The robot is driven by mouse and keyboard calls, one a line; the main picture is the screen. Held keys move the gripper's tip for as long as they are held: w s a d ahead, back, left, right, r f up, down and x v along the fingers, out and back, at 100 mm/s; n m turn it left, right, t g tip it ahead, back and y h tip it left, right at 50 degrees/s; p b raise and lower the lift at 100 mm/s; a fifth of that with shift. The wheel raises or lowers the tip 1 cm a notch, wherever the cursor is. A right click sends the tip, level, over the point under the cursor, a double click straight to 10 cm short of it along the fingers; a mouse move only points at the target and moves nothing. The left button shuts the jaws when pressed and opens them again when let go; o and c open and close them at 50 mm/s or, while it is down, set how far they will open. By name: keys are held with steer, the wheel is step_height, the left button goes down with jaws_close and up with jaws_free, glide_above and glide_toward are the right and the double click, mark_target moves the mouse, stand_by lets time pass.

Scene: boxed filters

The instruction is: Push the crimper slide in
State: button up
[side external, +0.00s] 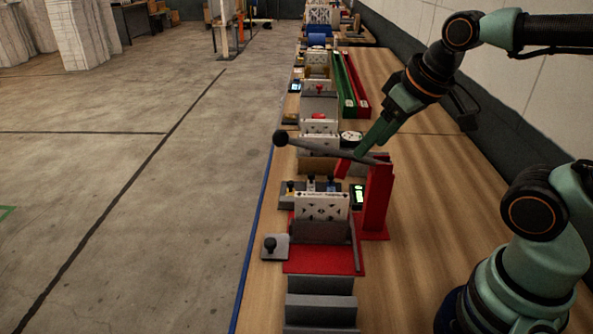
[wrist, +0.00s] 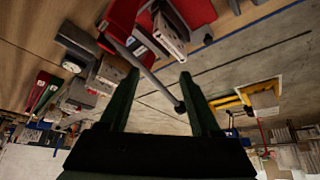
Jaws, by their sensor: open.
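The crimper has a red base (side external: 300,267) and a red post (side external: 376,200), with a patterned white filter block (side external: 322,206) standing on it. The slide is a grey plate (side external: 280,254) with a black knob (side external: 270,243), sticking out on the base's left side; a dark knob also shows in the wrist view (wrist: 208,39). A long grey lever (side external: 325,150) with a black ball (side external: 280,138) is raised from the post. My gripper (side external: 360,156) is open near the lever, above and behind the slide. In the wrist view its green fingers (wrist: 159,74) are apart, and the lever appears between them; contact is unclear.
A lit green display (side external: 358,195) is beside the post. More stations and red and green rails (side external: 350,90) line the bench behind. Grey stepped blocks (side external: 320,300) stand in front. Bare wood (side external: 415,250) is clear to the right; floor lies left.

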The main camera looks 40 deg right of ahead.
steer(key=g, duration=0.6)
glide_above(270, 241)
step_height(270, 241, down, 11)
step_height(270, 241, down, 11)
steer(key=shift+f, duration=0.2)
jaws_close()
stand_by(1.1)
